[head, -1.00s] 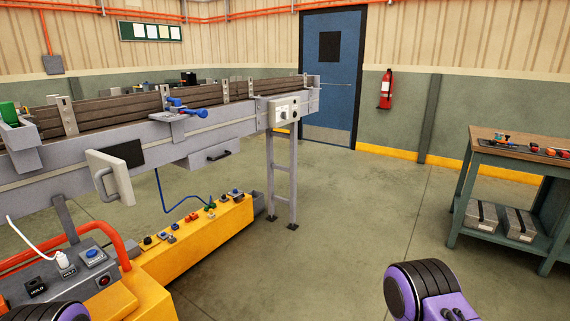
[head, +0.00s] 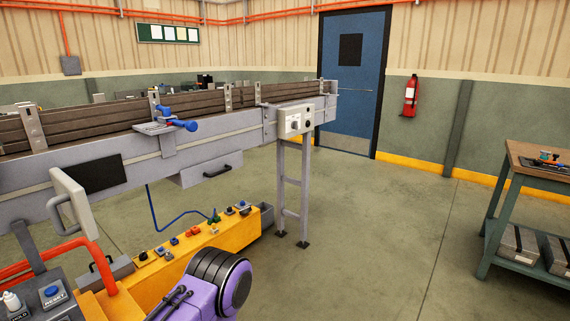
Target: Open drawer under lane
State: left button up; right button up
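The drawer (head: 205,167) is a grey box hung under the roller lane (head: 120,150), right of the middle of its near side. It has a dark bar handle (head: 217,171) on its front. The drawer looks pushed in under the lane, with no opening visible. Neither of my grippers is in view, and nothing is touching the handle. A purple and black link of my arm shows at the bottom, below the drawer and nearer to me.
A yellow console (head: 230,233) with several buttons stands on the floor below the drawer. A white panel with a handle (head: 73,203) juts from the lane at left. A ladder-like leg (head: 292,190) supports the lane. A workbench (head: 530,160) stands right, with open floor between.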

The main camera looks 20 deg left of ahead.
aim_at(194, 176)
jog(key=z, duration=0.15)
jog(key=i, duration=2)
jog(key=u, duration=0.8)
